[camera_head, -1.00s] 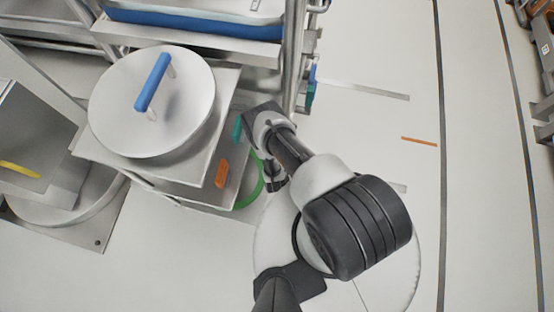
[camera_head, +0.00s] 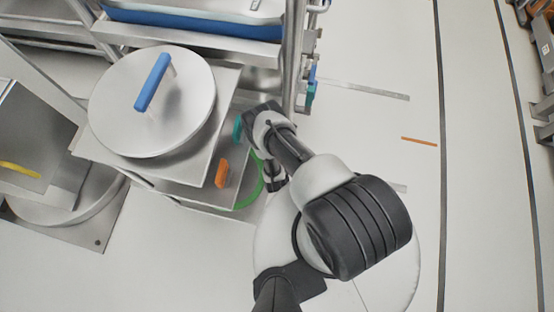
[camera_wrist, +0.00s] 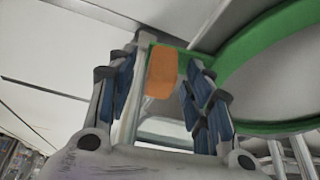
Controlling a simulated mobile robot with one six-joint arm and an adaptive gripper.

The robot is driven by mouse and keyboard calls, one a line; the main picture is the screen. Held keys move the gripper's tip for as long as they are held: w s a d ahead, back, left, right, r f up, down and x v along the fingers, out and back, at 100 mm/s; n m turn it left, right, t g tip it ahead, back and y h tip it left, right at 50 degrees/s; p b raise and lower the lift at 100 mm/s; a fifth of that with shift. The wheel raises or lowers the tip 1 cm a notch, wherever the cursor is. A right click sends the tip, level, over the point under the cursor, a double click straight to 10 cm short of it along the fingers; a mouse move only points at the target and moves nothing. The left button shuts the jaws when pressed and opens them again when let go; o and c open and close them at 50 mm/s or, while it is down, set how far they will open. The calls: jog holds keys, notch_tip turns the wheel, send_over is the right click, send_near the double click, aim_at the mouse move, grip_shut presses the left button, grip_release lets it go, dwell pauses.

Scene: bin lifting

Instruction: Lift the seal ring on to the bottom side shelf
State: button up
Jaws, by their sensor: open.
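The green seal ring (camera_head: 247,198) shows as a curved band at the right edge of the cart's lower shelf (camera_head: 197,203) in the head view. Much of it is hidden by the shelf above and my arm. In the wrist view the seal ring (camera_wrist: 235,62) is a large green arc at upper right, beyond the right finger. My gripper (camera_wrist: 160,92) is open, with its blue-padded fingers apart. An orange block (camera_wrist: 161,72) appears between the fingers in that view; I cannot tell its depth. The fingertips are hard to make out in the head view.
A round metal lid (camera_head: 110,115) with a blue handle stands on the upper shelf, left of my arm. An orange tab (camera_head: 222,173) and a teal tab (camera_head: 238,129) are near the shelf edge. A metal post (camera_head: 291,60) rises behind my arm.

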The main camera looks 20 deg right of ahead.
jog(key=v, duration=1.2)
dwell(0.5)
